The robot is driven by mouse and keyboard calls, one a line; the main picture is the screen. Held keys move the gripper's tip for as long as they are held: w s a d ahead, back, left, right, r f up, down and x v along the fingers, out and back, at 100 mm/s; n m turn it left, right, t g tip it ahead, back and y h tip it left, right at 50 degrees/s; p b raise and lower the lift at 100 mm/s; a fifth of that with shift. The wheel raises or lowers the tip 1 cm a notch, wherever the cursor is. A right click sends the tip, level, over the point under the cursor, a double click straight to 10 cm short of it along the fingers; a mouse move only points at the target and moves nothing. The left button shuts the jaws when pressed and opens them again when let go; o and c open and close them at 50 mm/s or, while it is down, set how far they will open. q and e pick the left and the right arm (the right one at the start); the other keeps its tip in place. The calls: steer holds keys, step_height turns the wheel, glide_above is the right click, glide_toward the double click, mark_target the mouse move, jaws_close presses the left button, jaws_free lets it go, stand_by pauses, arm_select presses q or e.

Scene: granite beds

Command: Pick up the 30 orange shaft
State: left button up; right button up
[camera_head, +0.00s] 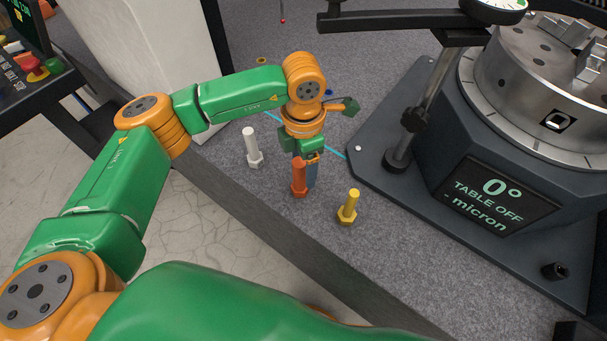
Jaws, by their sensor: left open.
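The orange shaft (298,178) stands upright on the grey granite bed (225,180), with a wider foot at its base. My left gripper (310,172) points down right at the shaft, its blue-tipped finger just behind and to the right of it. The gripper is open; its far side is partly hidden behind the shaft, and I cannot tell whether it touches it. A white shaft (251,146) stands to the left and a yellow shaft (348,206) to the right, both upright with hexagonal feet. My right gripper is not in view.
A dark machine base with a round metal chuck (545,85) and a display (499,195) fills the right. A stand post (422,110) rises from its plate near the gripper. The bed's front edge runs diagonally below the shafts. A control panel (32,70) is at the upper left.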

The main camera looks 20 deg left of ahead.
mark_target(300, 175)
arm_select(q)
steer(key=f, duration=0.2)
steer(key=a+f, duration=0.1)
steer(key=f, duration=0.1)
steer(key=shift+f, duration=0.1)
jaws_close()
steer(key=shift+d, duration=0.1)
stand_by(1.1)
